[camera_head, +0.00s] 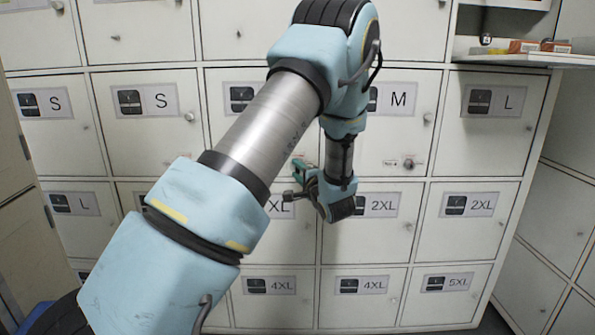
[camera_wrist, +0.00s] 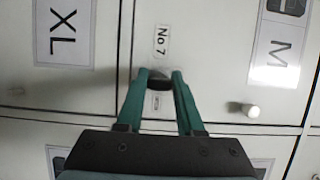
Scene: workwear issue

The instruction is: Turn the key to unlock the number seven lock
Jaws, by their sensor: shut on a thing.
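In the wrist view, the two green fingers of my gripper (camera_wrist: 159,77) are closed around a dark, rounded piece, the key (camera_wrist: 158,84), at the locker front. A white label reading "No 7" (camera_wrist: 160,43) is just above the fingertips. The number seven lock itself is hidden by the key and fingertips, and the angle of the key cannot be made out. In the head view, my gripper (camera_head: 301,174) is up against the lockers in the middle column, and the key and lock are hidden there.
The locker wall has size labels, including an XL label (camera_wrist: 63,33) and an M label (camera_wrist: 276,52) beside my gripper. A round knob (camera_wrist: 253,111) sticks out to the right. Another lock (camera_head: 408,163) shows on the M door. A shelf with small boxes (camera_head: 523,46) is at upper right.

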